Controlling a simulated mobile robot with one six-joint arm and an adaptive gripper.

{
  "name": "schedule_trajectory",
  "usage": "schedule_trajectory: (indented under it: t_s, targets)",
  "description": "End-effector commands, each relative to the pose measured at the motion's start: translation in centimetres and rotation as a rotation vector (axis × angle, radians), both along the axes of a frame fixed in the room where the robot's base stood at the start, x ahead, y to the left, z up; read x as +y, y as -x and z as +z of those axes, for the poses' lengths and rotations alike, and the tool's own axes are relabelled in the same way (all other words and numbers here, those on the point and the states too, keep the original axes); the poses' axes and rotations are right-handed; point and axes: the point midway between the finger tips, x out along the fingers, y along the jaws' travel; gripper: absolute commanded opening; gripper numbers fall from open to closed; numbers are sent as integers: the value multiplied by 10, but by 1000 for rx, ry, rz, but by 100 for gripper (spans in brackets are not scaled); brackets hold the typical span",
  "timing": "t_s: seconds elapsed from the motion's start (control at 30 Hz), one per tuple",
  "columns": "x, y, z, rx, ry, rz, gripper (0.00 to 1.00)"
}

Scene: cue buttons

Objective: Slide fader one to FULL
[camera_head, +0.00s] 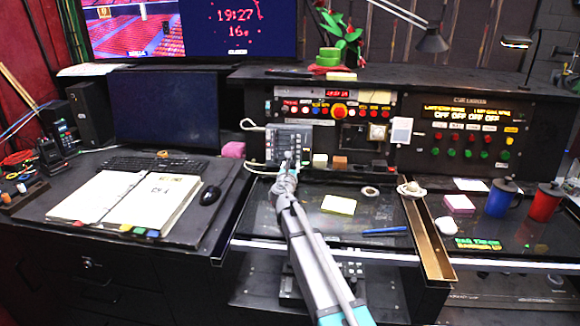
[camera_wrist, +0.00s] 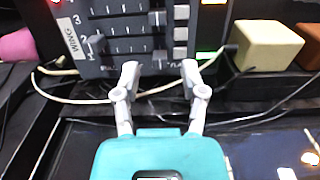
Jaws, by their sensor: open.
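The fader wing (camera_wrist: 120,38) is a dark grey panel with slots running across the wrist view and printed numbers on its left, 3 being the clearest. The label WING is on its left edge. One fader cap (camera_wrist: 157,18) shows higher up, and another light cap (camera_wrist: 160,56) sits lower, between the fingertips; I cannot read which number it belongs to. My gripper (camera_wrist: 160,70) is open at the panel's near edge, one finger on each side of that lower cap. Contact cannot be told. In the head view the wing (camera_head: 272,146) is partly hidden behind my gripper (camera_head: 288,164).
A cream block (camera_wrist: 268,45) and a brown block (camera_head: 340,161) stand right of the wing. A pale cable (camera_wrist: 75,98) runs along the wing's near side. A pink block (camera_head: 233,150) is to its left. A yellow note pad (camera_head: 338,205) lies on the desk in front.

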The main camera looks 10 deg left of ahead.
Motion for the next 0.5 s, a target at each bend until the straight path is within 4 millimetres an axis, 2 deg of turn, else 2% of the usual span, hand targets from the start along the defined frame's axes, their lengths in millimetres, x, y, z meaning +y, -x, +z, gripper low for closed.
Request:
schedule_trajectory:
  t_s: [0.13,0.47,0.5]
  targets:
    - [0,-8,0,0,0,0,54]
    - [-1,-10,0,0,0,0,54]
    - [-1,-10,0,0,0,0,51]
